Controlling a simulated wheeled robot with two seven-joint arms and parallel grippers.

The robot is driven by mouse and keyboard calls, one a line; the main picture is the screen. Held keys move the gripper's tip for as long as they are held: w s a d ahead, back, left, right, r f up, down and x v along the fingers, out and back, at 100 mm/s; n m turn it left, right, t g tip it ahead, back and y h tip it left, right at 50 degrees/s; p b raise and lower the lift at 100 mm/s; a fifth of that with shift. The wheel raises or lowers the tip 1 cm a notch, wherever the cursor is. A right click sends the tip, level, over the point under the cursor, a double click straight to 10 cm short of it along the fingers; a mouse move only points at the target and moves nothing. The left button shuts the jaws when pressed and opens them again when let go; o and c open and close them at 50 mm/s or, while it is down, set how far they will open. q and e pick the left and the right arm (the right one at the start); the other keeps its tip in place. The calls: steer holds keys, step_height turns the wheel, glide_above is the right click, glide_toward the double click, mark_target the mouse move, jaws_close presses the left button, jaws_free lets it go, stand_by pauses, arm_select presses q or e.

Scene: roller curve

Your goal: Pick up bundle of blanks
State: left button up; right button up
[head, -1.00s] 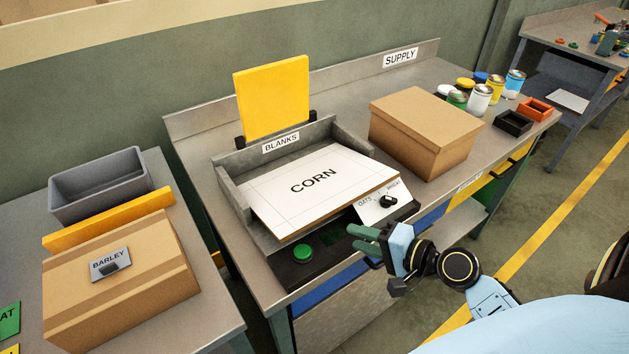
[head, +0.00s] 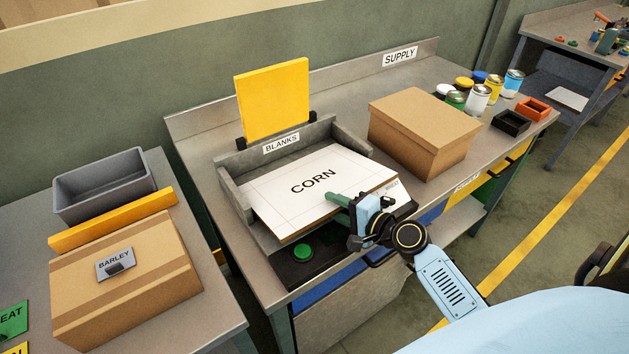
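The bundle of blanks (head: 285,200) is a flat white stack with a brown edge, marked CORN. It lies tilted in the grey tray labelled BLANKS (head: 232,184), its front edge overhanging. My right gripper (head: 342,203) is at the bundle's front right edge. One green finger shows over the white top face. The other finger is mostly hidden, so I cannot tell whether the gripper is shut on the edge. My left gripper is not in view.
A green button (head: 303,252) sits on the black panel below the bundle. My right gripper mostly covers the white selector plate. A closed cardboard box (head: 424,128) stands right of the tray, a yellow panel (head: 272,98) behind it. A BARLEY box (head: 125,285) is at left.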

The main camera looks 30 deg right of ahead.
mark_target(325, 201)
steer(key=x, duration=0.3)
steer(key=shift+w+a+r, duration=0.1)
steer(key=shift+w, duration=0.2)
jaws_close()
